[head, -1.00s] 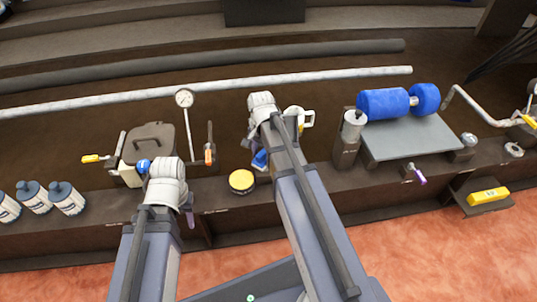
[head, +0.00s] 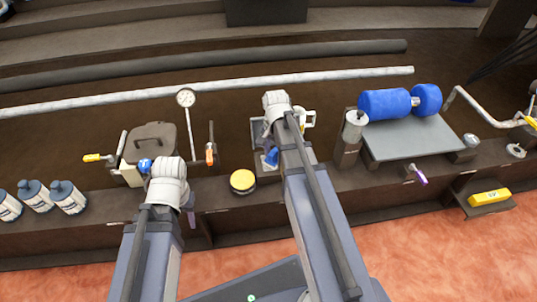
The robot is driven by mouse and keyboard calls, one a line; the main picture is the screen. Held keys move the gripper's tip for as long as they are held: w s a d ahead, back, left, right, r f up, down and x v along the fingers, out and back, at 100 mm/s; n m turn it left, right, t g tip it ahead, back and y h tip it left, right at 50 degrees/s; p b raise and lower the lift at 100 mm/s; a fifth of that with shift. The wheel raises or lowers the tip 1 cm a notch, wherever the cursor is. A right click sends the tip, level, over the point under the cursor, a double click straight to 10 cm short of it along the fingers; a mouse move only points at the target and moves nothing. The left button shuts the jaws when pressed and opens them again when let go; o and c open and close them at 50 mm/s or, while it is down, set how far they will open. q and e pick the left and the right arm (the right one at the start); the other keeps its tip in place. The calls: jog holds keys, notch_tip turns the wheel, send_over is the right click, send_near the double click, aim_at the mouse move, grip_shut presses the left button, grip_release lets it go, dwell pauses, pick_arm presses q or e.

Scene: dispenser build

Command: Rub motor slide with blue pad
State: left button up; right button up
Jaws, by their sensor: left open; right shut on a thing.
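The blue pad (head: 271,156) shows as a small blue patch just left of my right forearm. My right gripper (head: 277,140) is shut on it, though its fingers are mostly hidden behind the pale wrist and arm. Under and behind the wrist is a grey framed piece (head: 258,131), which looks like the motor slide. My arm covers much of it, and I cannot tell whether the pad touches it. My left gripper (head: 168,184) is open, low at the bench's front, right of the white bottles. Its fingers are mostly hidden by its wrist.
A yellow-topped round tin (head: 242,181) stands close left of the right arm. A dial gauge (head: 186,98) and a lidded grey box (head: 150,142) stand behind the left wrist. Blue rollers (head: 385,103) and a grey plate (head: 412,138) are to the right. A pale rod lies behind.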

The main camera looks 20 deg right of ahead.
jog(key=shift+s+d+r, duration=0.1)
jog(key=shift+s+d, duration=0.15)
jog(key=shift+d, duration=0.7)
jog(key=shift+s+d, duration=0.2)
jog(key=shift+d, duration=0.7)
jog(key=shift+s+d, duration=0.25)
jog(key=shift+d, duration=0.65)
jog(key=shift+s+d, duration=0.2)
jog(key=shift+d, duration=0.7)
jog(key=shift+w+a+f, duration=0.1)
jog(key=shift+w+a, duration=0.1)
jog(key=shift+a, duration=0.7)
jog(key=shift+w+a+f, duration=0.1)
jog(key=shift+w+a, duration=0.1)
jog(key=shift+a, duration=0.8)
